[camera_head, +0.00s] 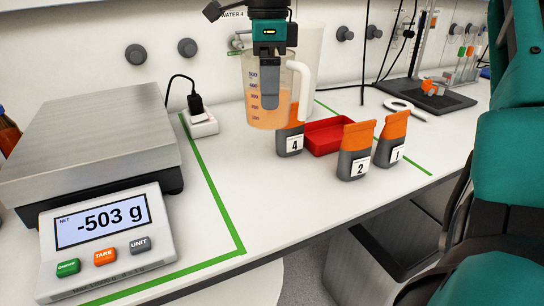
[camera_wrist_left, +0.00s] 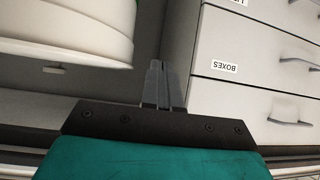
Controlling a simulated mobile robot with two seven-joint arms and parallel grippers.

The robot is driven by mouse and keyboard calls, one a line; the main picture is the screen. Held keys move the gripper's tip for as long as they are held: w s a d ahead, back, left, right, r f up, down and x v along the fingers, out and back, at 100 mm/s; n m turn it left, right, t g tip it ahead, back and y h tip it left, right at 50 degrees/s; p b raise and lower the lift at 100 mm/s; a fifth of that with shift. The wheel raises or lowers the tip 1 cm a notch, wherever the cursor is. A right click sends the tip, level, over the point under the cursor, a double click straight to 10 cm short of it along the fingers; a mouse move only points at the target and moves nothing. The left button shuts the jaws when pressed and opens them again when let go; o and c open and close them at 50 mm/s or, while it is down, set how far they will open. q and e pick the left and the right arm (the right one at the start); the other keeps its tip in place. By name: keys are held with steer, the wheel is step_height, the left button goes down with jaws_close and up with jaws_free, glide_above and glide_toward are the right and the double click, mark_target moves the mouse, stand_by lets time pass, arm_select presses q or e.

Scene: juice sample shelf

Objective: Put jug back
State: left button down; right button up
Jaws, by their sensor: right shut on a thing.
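My right gripper (camera_head: 270,98) comes down from above and is shut on the jug. Its fingers overlap the jug's upper part; whether they grip the wall or rim is hard to tell. The jug partly covers pouch 4, and a gap beneath it cannot be judged. My left gripper (camera_wrist_left: 164,85) shows only in the left wrist view, its fingers close together with nothing between them.
A scale (camera_head: 90,130) reading -503 g stands left, its plate empty. Pouches 4 (camera_head: 289,141), 2 (camera_head: 355,150) and 1 (camera_head: 391,138) stand near a red tray (camera_head: 325,140). Drawers (camera_wrist_left: 262,75) show in the left wrist view.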

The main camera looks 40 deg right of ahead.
step_height(320, 180, down, 14)
steer(key=shift+f+b, duration=0.1)
steer(key=shift+b, duration=0.6)
steer(key=shift+f+b, duration=0.2)
steer(key=shift+b, duration=0.1)
steer(key=o, duration=1.1)
steer(key=shift+r, duration=0.1)
steer(key=shift+r, duration=0.1)
step_height(320, 180, up, 12)
steer(key=shift+r+p, duration=0.1)
steer(key=shift+p, duration=0.9)
steer(key=shift+s, duration=0.1)
